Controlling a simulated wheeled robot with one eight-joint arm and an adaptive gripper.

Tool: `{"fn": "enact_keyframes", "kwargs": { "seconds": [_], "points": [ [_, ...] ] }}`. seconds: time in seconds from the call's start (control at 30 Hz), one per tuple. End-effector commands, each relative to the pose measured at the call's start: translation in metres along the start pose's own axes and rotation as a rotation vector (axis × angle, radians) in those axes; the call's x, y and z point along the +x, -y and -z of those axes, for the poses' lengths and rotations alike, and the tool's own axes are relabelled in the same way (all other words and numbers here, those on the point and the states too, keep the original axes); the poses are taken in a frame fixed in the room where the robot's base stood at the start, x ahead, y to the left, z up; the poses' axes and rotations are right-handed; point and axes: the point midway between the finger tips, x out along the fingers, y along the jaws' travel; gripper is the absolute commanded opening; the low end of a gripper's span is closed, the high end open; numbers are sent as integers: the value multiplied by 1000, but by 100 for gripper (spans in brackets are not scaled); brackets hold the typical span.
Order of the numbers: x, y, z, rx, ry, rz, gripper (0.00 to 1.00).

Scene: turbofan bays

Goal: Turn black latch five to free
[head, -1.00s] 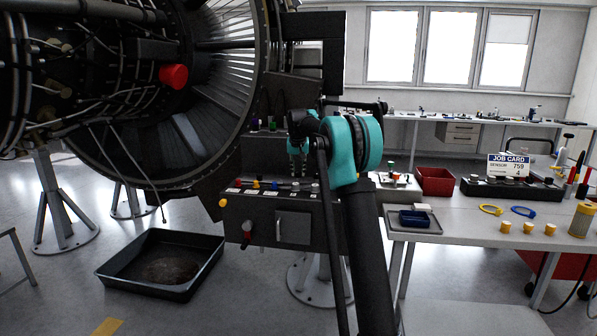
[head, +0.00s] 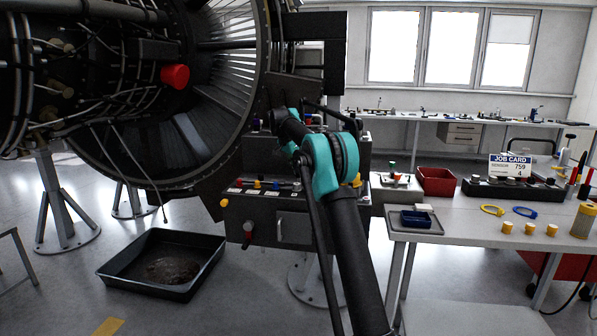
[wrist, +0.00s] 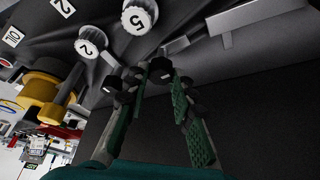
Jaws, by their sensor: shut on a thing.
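In the wrist view my gripper (wrist: 161,82) has its two green-padded fingers closed around a small black knob-like piece (wrist: 160,66), which looks like the black latch; its own number is not readable. In the head view my arm stands in front of the dark panel box (head: 262,215) beside the engine, and my fingertips are hidden.
The engine (head: 190,140) rises left of the box. A black drip tray (head: 162,262) lies on the floor; a workbench (head: 460,235) stands right.

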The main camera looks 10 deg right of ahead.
Motion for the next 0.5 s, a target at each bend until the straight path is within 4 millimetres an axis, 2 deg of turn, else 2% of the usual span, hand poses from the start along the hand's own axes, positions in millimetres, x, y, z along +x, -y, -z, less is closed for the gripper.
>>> {"fn": "enact_keyframes", "kwargs": {
  "seconds": [0.5],
  "points": [
    [0,1,0,105,0,-44,0]
  ]
}}
